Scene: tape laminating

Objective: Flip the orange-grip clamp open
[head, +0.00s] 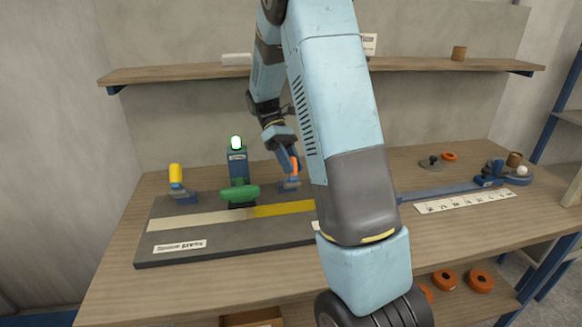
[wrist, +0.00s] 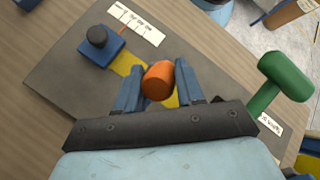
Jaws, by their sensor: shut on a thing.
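The orange-grip clamp shows in the head view as an orange grip (head: 294,167) above a blue base (head: 288,187) at the back of the dark board. The grip looks roughly upright there. My gripper (head: 290,160) reaches down to it from above and behind my forearm. In the wrist view, the orange grip (wrist: 158,80) sits between the two blue fingers of my gripper (wrist: 159,87), which are shut on it. The clamp's base is mostly hidden under the grip in that view.
A green press (head: 238,180) with a lit green lamp stands just left of the clamp; its handle (wrist: 285,75) is right in the wrist view. A yellow-grip clamp (head: 176,177) stands farther left. Yellow tape (head: 282,209) crosses the board (head: 165,255). A shelf (head: 180,72) runs behind.

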